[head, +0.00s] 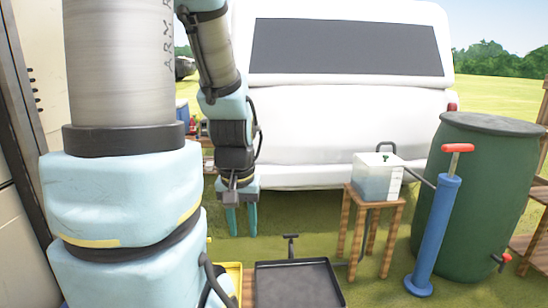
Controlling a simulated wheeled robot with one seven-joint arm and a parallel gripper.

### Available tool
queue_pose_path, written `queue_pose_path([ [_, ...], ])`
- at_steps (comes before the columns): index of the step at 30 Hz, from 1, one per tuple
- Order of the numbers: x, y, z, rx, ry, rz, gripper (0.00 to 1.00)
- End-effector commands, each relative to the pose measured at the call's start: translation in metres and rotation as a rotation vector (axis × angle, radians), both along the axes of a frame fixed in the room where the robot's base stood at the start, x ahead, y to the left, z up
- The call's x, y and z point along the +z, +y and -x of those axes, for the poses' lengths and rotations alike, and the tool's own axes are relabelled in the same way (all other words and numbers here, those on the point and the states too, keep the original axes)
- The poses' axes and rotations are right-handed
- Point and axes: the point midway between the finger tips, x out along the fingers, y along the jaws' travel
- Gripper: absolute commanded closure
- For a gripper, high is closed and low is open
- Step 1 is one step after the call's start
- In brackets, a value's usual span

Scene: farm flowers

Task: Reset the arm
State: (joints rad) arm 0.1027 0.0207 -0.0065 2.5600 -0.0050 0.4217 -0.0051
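My arm (125,190) fills the left of the head view and folds over at the top. My gripper (241,232) hangs down near the middle, with its two teal fingers pointing at the ground. The fingers stand apart with a clear gap, and nothing shows between them. The gripper is above and behind the dark tray, left of the wooden stool, and in front of the white vehicle. My upper arm hides part of the scene behind it.
A black tray (298,284) lies low at the front, beside a yellow edge (234,270). A wooden stool (371,205) bears a translucent container (377,184). A blue pump (436,230) and a green barrel (487,190) stand at right. A white vehicle (340,120) blocks the back.

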Motion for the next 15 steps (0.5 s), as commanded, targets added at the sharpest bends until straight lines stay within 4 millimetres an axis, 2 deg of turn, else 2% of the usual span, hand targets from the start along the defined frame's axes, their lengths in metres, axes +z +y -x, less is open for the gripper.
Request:
queue_pose_path([
  [1,0.026,0.000,0.000,0.000,0.000,0.000,0.61],
  [15,0.143,0.000,0.000,0.000,0.000,0.000,0.61],
])
